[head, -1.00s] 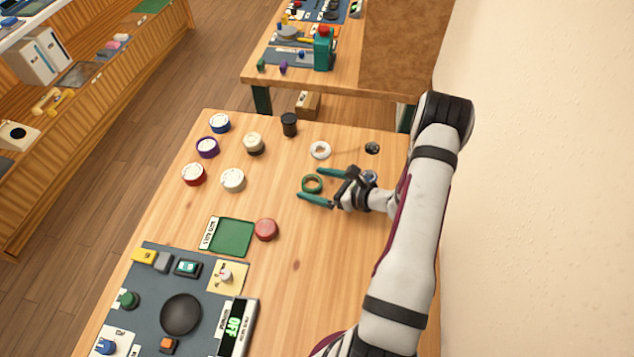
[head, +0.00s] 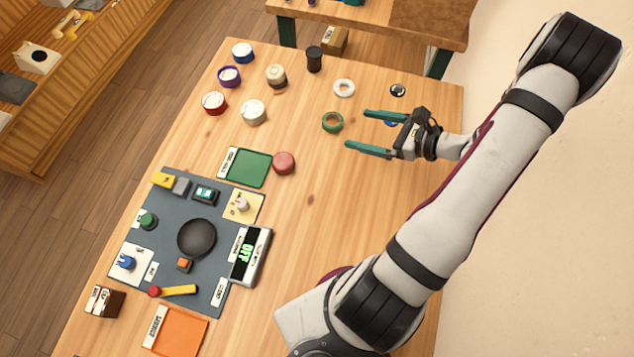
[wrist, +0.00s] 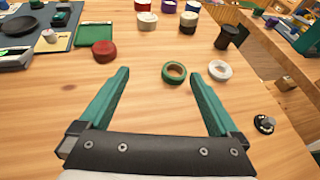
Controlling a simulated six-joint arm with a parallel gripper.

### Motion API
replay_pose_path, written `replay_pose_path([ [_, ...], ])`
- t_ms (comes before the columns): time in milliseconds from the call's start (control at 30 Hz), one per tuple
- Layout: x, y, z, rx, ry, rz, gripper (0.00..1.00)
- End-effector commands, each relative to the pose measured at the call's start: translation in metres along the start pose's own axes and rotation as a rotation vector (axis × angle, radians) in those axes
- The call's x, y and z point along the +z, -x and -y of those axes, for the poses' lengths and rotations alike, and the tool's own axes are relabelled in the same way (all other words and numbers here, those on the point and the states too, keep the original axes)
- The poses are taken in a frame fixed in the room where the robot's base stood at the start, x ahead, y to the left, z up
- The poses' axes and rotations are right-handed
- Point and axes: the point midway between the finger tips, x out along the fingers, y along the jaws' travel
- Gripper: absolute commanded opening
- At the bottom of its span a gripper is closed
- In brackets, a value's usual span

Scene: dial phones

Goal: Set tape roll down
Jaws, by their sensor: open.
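A green tape roll (head: 332,122) with a tan inner ring lies flat on the wooden table. It also shows in the wrist view (wrist: 174,72), ahead of my gripper and between the lines of its fingers. My gripper (head: 356,132) is open and empty, to the right of the roll in the head view and apart from it. Its two teal fingers also show in the wrist view (wrist: 170,73), spread wide. A white ring-shaped roll (head: 344,88) lies on the table just beyond the green one.
A small black round item (head: 397,90) is near the far right edge. A red round object (head: 284,163) sits beside a green mat (head: 249,168). The table's middle is clear.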

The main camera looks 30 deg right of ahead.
Motion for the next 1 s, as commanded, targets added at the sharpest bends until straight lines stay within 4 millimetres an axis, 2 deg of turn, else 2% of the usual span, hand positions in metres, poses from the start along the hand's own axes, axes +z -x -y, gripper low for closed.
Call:
replay_pose_path([
  [33,0.034,-0.012,-0.020,0.114,0.109,-0.019,0.97],
  [67,0.057,-0.019,-0.039,0.205,0.192,-0.036,0.97],
  [100,0.085,-0.026,-0.070,0.337,0.314,-0.063,0.97],
  [167,0.119,-0.028,-0.121,0.531,0.505,-0.110,0.97],
  [200,0.136,-0.023,-0.156,0.657,0.645,-0.145,0.97],
  [267,0.151,-0.007,-0.205,0.835,0.867,-0.206,0.97],
  [300,0.156,0.007,-0.233,0.937,1.021,-0.247,0.97],
  [400,0.153,0.046,-0.273,1.112,1.374,-0.345,0.97],
  [500,0.146,0.070,-0.284,1.183,1.622,-0.412,0.97],
  [600,0.142,0.081,-0.284,1.201,1.739,-0.445,0.97],
  [1000,0.142,0.083,-0.283,1.204,1.759,-0.452,0.97],
])
